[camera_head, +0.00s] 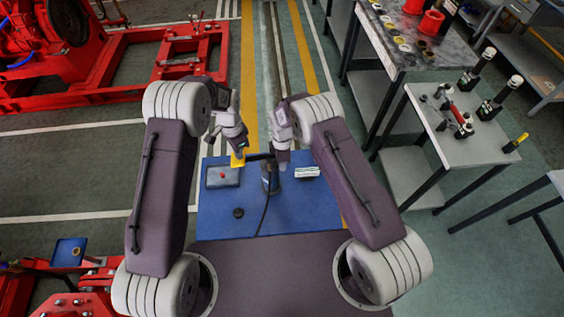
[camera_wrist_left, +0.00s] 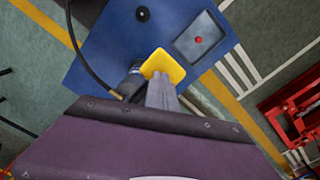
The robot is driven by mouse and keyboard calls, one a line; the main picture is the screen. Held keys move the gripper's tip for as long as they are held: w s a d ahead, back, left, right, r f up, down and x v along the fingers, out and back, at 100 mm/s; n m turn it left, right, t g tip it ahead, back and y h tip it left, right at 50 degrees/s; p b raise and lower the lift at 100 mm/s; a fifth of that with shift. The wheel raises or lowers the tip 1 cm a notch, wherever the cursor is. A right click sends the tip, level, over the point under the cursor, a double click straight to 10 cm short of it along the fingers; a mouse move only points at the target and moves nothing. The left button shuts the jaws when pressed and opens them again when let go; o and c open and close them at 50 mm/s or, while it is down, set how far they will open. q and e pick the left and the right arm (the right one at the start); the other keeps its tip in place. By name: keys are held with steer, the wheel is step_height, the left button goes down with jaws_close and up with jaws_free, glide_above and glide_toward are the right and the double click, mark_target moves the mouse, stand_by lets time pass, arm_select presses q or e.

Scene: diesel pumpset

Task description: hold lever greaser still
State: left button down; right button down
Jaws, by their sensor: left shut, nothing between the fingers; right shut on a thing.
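The lever greaser (camera_head: 268,180) stands on the blue top in the head view, a dark upright cylinder with a black bar at its top and a black hose running down toward the front. It shows partly in the left wrist view (camera_wrist_left: 130,84). My right gripper (camera_head: 282,163) is shut on its upper part, though the fingertips are hard to make out. My left gripper (camera_head: 240,148) is shut and empty, left of the greaser. A yellow flat piece (camera_head: 238,158) lies at its fingertips, beyond them in the left wrist view (camera_wrist_left: 164,66); I cannot tell whether they touch.
A side table (camera_head: 455,130) with tools stands at right. Red machine frames (camera_head: 100,95) stand at left.

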arm_select(q)
steer(key=shift+r, duration=2.25)
arm_select(e)
steer(key=c, duration=1.2)
jaws_free()
arm_select(q)
step_height(320, 180, up, 6)
arm_select(e)
step_height(320, 180, up, 12)
steer(key=shift+r, duration=0.1)
